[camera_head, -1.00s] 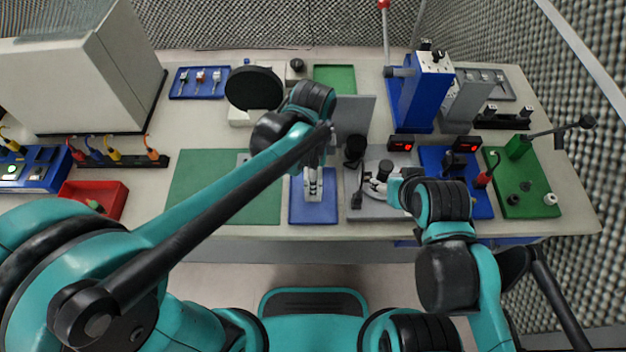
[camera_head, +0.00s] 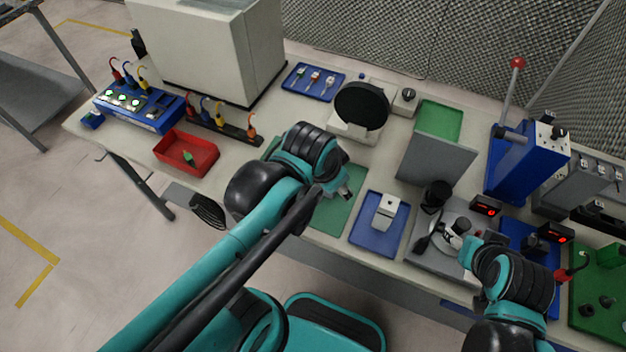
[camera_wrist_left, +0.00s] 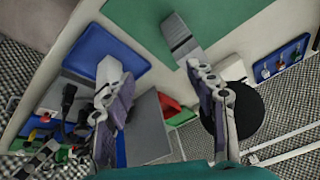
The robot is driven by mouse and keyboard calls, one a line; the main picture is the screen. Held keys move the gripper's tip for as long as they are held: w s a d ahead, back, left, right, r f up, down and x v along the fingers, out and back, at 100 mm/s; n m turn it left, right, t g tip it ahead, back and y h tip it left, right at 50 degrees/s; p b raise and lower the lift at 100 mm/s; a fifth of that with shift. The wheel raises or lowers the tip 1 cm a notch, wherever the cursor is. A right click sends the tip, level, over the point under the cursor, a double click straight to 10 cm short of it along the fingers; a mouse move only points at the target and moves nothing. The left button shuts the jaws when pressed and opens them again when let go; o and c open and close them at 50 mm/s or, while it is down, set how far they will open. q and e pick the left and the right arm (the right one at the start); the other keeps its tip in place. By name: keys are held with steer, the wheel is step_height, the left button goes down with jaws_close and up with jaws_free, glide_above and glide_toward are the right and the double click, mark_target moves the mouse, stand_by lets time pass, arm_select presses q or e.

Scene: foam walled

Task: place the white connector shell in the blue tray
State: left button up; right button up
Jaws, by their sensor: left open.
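The white connector shell (camera_head: 385,212) stands on the floor of the blue tray (camera_head: 371,240), with nothing holding it. My left gripper (camera_head: 346,192) is to the left of the tray, over the green mat (camera_head: 335,215), open and apart from the shell. In the left wrist view the tray (camera_wrist_left: 92,42) lies at the upper left. A pale block there is partly behind one finger; I cannot tell whether it is the shell. My left gripper (camera_wrist_left: 148,55) shows nothing between its fingers. My right gripper (camera_head: 461,238) is by the grey fixture plate, its jaws too small to judge.
A grey upright panel (camera_head: 436,160) stands behind the tray. A black cup (camera_head: 435,196) and grey fixture plate (camera_head: 425,255) are to its right. A red bin (camera_head: 187,155) and black round disc (camera_head: 361,106) are farther left and back. The green mat has free room.

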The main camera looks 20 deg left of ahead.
arm_select(q)
steer(key=a+n, duration=0.1)
steer(key=n, duration=0.1)
steer(key=s+a+n+t, duration=0.1)
steer(key=a+n, duration=0.1)
steer(key=s+a+n+t, duration=0.1)
steer(key=shift+a+f+n+y, duration=0.3)
steer(key=shift+a+f+n, duration=0.05)
steer(key=shift+n, duration=0.05)
stand_by(0.8)
